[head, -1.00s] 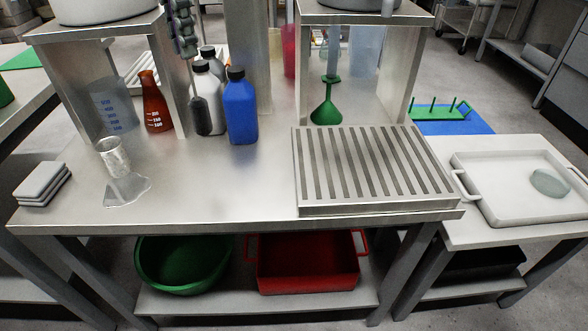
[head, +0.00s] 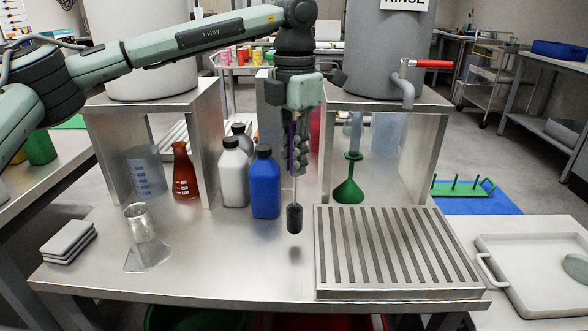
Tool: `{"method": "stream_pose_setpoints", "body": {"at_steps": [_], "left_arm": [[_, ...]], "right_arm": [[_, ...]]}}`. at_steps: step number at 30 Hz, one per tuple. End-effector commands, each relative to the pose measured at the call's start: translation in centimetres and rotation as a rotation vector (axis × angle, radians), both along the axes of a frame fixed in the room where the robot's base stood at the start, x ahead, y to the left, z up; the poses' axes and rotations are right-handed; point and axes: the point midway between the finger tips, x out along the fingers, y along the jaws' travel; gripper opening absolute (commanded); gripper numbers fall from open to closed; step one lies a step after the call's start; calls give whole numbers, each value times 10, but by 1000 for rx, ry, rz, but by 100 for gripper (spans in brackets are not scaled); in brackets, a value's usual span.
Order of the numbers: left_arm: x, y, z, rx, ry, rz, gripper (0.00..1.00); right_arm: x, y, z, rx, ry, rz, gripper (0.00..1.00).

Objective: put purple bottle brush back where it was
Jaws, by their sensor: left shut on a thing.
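The purple bottle brush has a purple handle (head: 293,132), a thin stem and a dark cylindrical head (head: 294,218). My left gripper (head: 298,160) is shut on its handle. The brush hangs upright, head down, with its head just above the steel bench and a faint shadow below. It is right of the blue bottle and left of the slatted drain tray.
A green pegged rack (head: 462,187) rests on a blue mat (head: 475,206) at right. Front-middle bench (head: 225,270) is clear.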

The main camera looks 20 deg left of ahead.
Motion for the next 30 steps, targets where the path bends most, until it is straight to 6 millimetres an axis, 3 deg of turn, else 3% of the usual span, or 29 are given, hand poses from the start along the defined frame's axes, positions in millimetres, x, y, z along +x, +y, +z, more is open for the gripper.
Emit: {"method": "stream_pose_setpoints", "body": {"at_steps": [6, 18, 19, 23, 30], "left_arm": [[-1, 0, -27, -1, 1, 1, 0], [-1, 1, -31, 0, 0, 1, 0], [-1, 1, -30, 0, 0, 1, 17], [-1, 1, -30, 0, 0, 1, 33], [0, 1, -30, 0, 0, 1, 34]], "right_arm": [[0, 2, -7, 6, 2, 0, 0], [-3, 1, -7, 3, 9, 0, 0], [-3, 1, -4, 2, 8, 0, 0], [-1, 0, 0, 0, 2, 0, 0], [-2, -3, 0, -5, 3, -1, 0]]}}
